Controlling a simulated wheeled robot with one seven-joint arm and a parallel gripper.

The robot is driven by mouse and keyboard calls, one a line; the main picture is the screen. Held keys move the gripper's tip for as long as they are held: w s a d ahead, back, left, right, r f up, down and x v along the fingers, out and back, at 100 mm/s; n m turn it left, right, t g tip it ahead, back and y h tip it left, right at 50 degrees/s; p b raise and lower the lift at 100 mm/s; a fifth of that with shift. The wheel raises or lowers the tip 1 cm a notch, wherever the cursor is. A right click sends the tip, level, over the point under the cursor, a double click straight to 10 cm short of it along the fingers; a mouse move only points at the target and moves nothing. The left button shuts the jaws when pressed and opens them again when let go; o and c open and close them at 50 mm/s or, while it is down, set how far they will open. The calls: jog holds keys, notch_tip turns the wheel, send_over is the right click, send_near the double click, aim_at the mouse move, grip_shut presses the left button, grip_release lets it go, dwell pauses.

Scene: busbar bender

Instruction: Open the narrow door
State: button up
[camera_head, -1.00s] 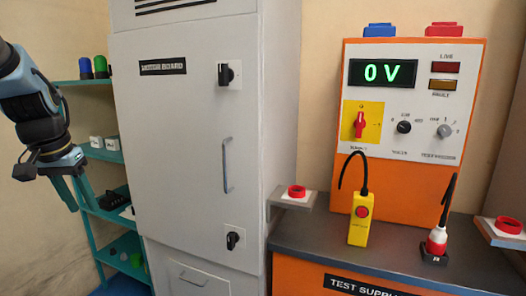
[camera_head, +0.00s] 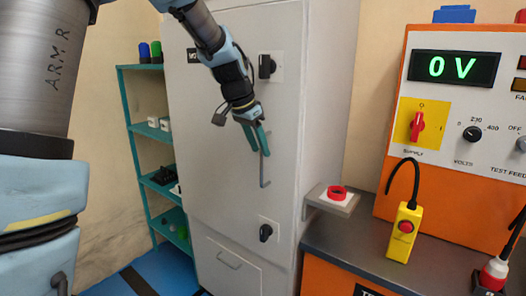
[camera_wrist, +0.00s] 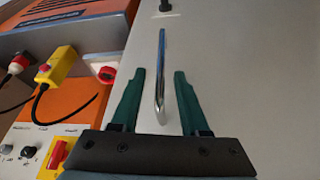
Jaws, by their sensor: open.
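The tall light grey cabinet door (camera_head: 215,165) is closed, flush with its cabinet. Its vertical metal bar handle (camera_head: 264,172) is near the right side, its upper part hidden behind my gripper. A black turn knob (camera_head: 266,66) is above the handle and another (camera_head: 265,232) below. My gripper (camera_head: 258,150) is open in front of the door. In the wrist view, the handle (camera_wrist: 161,50) runs between the two green fingers of my gripper (camera_wrist: 160,76), with a gap on each side. A black knob (camera_wrist: 165,6) shows at the top edge there.
A small shelf with a red button (camera_head: 337,193) juts out right of the cabinet. The orange test panel (camera_head: 440,130) and a yellow pendant (camera_head: 404,232) stand on the bench (camera_head: 360,235). A teal rack (camera_head: 135,140) is at left. Blue floor shows below it.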

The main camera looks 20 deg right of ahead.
jog(key=shift+p+x, duration=0.3)
jog(key=shift+x, duration=1.3)
jog(key=shift+a, duration=0.1)
grip_shut()
